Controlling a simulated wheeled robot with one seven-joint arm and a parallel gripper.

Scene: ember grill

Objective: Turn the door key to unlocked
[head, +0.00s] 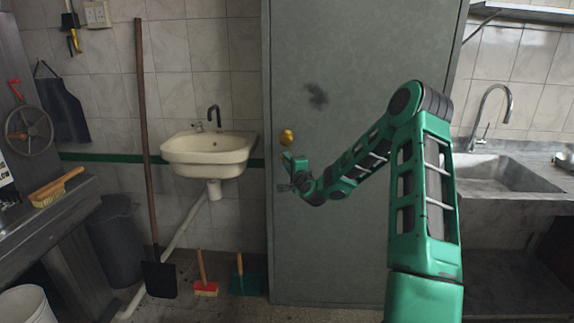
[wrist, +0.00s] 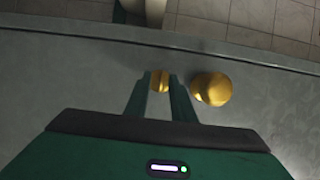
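The grey door (head: 340,230) stands closed in the head view. In the wrist view the small golden key (wrist: 161,81) sits between the two fingertips of my gripper (wrist: 161,84), against the door. The fingers look closed on the key, one on each side, with no clear gap. In the head view my gripper (head: 289,165) is at the door's left side, just below the brass knob (head: 287,136). The key is hidden there. The knob also shows in the wrist view (wrist: 212,88), just right of the fingers and apart from them.
A white washbasin (head: 208,152) hangs on the wall left of the door. A long-handled shovel (head: 159,278), a red brush (head: 205,288) and a green dustpan (head: 245,283) stand below it. A stone sink (head: 500,180) is at right.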

